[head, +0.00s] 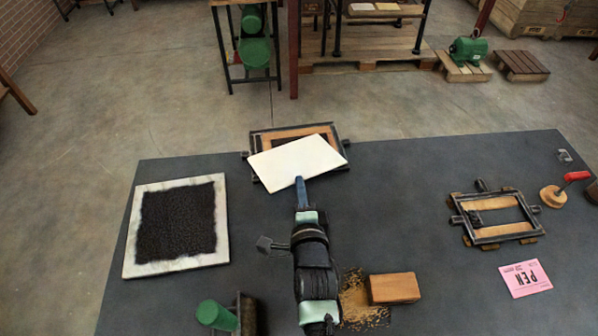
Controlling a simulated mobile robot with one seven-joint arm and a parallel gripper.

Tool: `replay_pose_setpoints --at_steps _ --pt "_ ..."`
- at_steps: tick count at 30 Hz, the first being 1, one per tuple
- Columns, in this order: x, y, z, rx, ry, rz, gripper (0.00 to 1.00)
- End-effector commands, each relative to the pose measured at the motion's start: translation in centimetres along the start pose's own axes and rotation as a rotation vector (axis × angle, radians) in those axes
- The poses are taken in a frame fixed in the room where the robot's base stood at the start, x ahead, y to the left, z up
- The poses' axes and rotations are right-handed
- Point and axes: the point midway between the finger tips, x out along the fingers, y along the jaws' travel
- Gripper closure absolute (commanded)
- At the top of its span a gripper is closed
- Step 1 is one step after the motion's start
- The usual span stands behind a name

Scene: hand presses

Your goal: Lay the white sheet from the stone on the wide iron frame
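I cannot tell whether the sheet touches the frame. The stone (132,222), a pale slab with a black inked square, lies at the left with no sheet on it.
A smaller iron frame with wooden bars (497,216) lies at the right, near a pink card (525,278) and a red-handled tool (565,187). A wooden block (394,288), wood shavings (362,300) and a green-knobbed tool (216,314) are in front. The table between the frames is clear.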

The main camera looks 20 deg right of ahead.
Motion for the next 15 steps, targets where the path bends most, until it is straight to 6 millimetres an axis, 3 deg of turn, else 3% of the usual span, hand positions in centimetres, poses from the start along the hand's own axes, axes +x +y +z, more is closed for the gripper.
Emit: replay_pose_setpoints --at_steps 1,15 --pt "-0.9 -0.8 0.0 -0.002 0.000 0.003 1.00" --pt "-7.2 -1.6 0.0 -0.001 0.000 0.001 1.00"
